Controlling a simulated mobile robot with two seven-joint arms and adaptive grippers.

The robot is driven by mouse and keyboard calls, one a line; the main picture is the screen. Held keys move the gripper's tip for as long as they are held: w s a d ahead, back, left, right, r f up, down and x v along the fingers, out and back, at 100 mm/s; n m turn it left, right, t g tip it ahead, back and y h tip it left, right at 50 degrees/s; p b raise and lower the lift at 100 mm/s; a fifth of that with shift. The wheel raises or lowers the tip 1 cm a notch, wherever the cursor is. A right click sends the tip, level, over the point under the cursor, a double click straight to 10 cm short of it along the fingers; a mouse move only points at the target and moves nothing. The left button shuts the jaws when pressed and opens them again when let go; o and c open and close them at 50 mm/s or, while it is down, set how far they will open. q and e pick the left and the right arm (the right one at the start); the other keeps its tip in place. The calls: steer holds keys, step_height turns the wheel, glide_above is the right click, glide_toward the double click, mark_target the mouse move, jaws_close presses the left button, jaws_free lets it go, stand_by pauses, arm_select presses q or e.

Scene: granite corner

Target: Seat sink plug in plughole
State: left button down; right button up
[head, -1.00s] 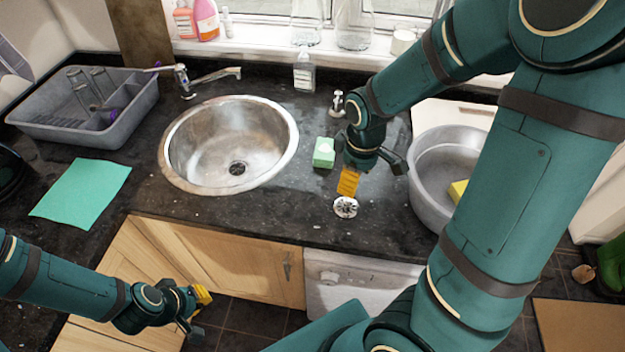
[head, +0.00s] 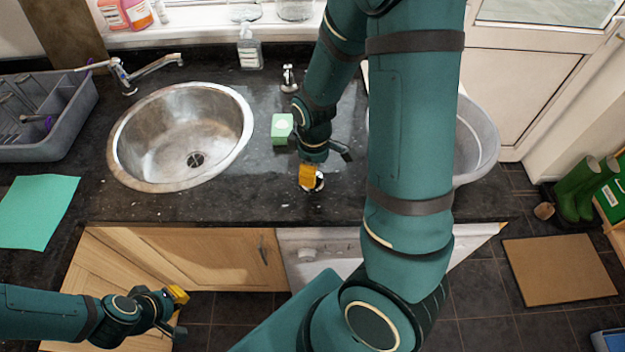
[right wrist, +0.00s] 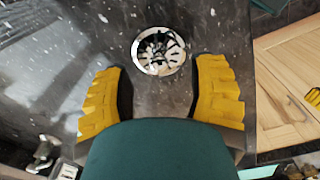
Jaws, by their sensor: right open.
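The sink plug (head: 319,182), a round silver strainer, lies on the dark counter right of the sink. In the right wrist view the plug (right wrist: 160,51) shows whole, just beyond the fingertips. My right gripper (right wrist: 158,98) is open and empty, with its yellow fingers apart and the plug ahead of the gap between them. In the head view my right gripper (head: 322,167) partly covers the plug. The plughole (head: 196,160) is a dark round drain in the floor of the steel sink (head: 135,145). My left gripper (head: 178,312) looks open and empty, low in front of the cupboard.
A tap (head: 130,80) and a small bottle (head: 250,48) are behind. A grey basin (head: 482,140) is partly hidden by my right arm. A grey rack (head: 45,125) and green cloth (head: 38,210) lie left.

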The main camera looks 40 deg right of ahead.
steer(key=f, duration=0.3)
steer(key=shift+w+f+b, duration=0.25)
steer(key=shift+f+b, duration=0.05)
jaws_close()
step_height(320, 180, up, 10)
steer(key=shift+r+p, duration=0.1)
steer(key=shift+p, duration=1)
